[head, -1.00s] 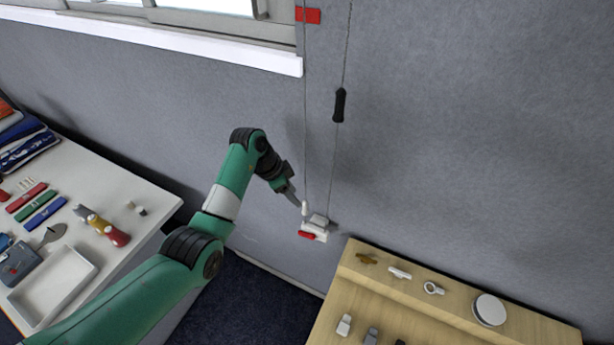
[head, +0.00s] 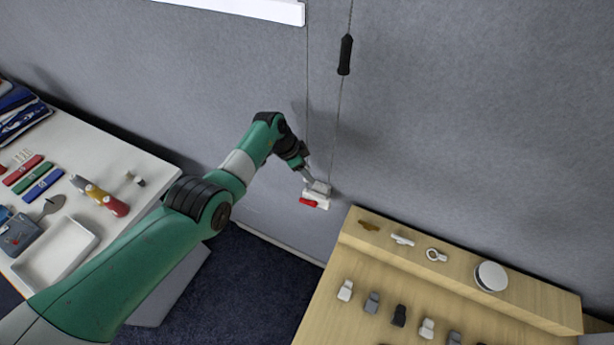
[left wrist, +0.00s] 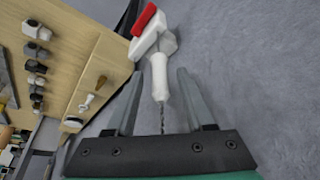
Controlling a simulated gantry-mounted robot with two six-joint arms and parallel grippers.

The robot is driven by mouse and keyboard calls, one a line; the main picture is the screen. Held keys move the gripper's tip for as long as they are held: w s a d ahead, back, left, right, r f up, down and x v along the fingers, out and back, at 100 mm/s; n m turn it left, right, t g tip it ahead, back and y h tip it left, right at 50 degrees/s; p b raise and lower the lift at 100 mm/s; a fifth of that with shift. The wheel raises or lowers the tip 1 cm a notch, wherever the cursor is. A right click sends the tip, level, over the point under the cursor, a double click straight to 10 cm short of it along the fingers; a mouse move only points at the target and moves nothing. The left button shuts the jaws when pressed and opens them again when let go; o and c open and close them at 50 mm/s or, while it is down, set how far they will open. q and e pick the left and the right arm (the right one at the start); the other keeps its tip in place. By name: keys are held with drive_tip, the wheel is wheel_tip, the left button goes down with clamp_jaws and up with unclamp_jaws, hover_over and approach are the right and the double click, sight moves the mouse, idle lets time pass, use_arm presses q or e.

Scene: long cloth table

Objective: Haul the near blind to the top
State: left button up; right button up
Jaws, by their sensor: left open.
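A cord runs down the grey wall beside the window. A black handle (head: 345,55) hangs on it in the head view. A white fitting (head: 318,188) with a red tab (head: 307,202) is low on the wall, and it also shows in the left wrist view (left wrist: 150,30). A white pull (left wrist: 159,82) on a thin cord lies between the fingers of my left gripper (left wrist: 160,72), which is open around it. In the head view my left gripper (head: 309,178) is right at the white fitting. The blind itself and my right gripper are out of view.
A wooden board (head: 400,270) with several small fittings stands right of and below the white fitting. A white table (head: 115,170) with tools and a tray (head: 62,255) is on the left. The window sill (head: 235,8) is at the top. The wall around the cord is clear.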

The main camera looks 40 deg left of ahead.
use_arm(q)
drive_tip(key=shift+w+f, duration=0.1)
drive_tip(key=shift+f, duration=0.05)
drive_tip(key=shift+c, duration=0.3)
clamp_jaws()
idle(1.1)
